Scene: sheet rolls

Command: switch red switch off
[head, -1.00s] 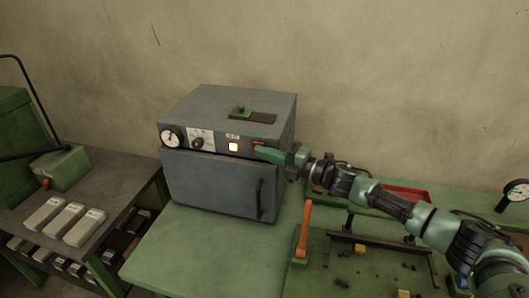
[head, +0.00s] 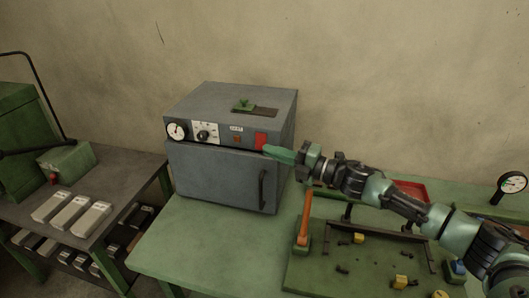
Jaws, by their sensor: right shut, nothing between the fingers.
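The red switch (head: 261,140) is on the right end of the front panel of a grey oven-like box (head: 215,175). Left of it on the panel is a small indicator lamp (head: 237,139), which is dark orange and unlit. My right gripper (head: 268,150) is shut and empty, its green fingertips at the lower right edge of the switch. I cannot tell whether the tips touch it. The switch's face shows mostly clear above the fingers. My left gripper is not in view.
A dial gauge (head: 177,131) and a knob (head: 203,134) are on the panel's left. An orange lever (head: 304,220) stands on the green table (head: 190,245) below my right arm. A grey side table (head: 110,175) holds several pale blocks.

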